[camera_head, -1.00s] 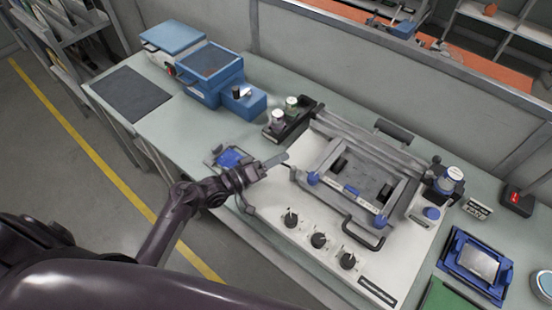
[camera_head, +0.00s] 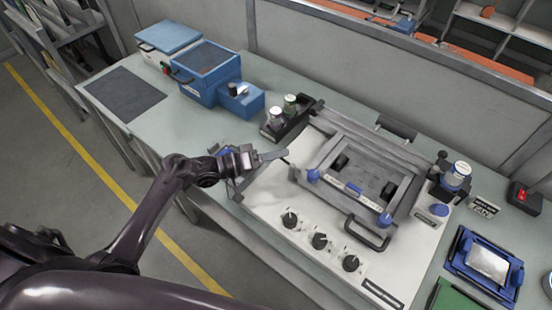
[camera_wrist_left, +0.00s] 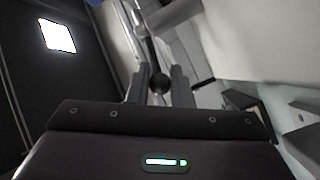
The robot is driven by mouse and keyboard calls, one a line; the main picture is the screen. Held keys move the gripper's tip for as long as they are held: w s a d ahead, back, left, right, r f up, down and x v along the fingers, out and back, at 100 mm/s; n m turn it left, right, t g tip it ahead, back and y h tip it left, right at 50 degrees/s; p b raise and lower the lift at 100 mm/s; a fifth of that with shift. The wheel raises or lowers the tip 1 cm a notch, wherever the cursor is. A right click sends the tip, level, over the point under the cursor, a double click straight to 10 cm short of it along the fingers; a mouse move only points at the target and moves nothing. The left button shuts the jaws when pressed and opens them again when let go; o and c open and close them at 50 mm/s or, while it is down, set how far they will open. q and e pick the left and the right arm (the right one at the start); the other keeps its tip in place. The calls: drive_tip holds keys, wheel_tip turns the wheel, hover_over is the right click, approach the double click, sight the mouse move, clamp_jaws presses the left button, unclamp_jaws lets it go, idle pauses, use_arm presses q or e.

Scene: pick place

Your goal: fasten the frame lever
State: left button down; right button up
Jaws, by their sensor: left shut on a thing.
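The grey frame (camera_head: 338,190) lies flat in the white machine (camera_head: 265,200), with blue knobs (camera_head: 385,221) at its near corners. My left gripper (camera_head: 272,157) is at the machine's left edge, left of the frame. In the left wrist view its two grey fingers (camera_wrist_left: 160,75) stand on either side of a dark round knob (camera_wrist_left: 158,84), and they are shut on it. This knob looks like the lever's end; the rest of the lever is hidden or too small to tell. My right gripper is not in view.
A black holder with bottles (camera_head: 290,112) stands behind the gripper. Black dials (camera_head: 319,241) line the machine's front. A blue box (camera_head: 208,75) stands at the back left, a blue tray (camera_head: 485,262) at the right.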

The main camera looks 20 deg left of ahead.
use_arm(q)
drive_tip(key=c, duration=1.3)
unclamp_jaws()
drive_tip(key=shift+a, duration=0.1)
drive_tip(key=b+v, duration=0.1)
drive_tip(key=v, duration=0.6)
drive_tip(key=shift+s+a+b, duration=0.2)
drive_tip(key=shift+b, duration=0.1)
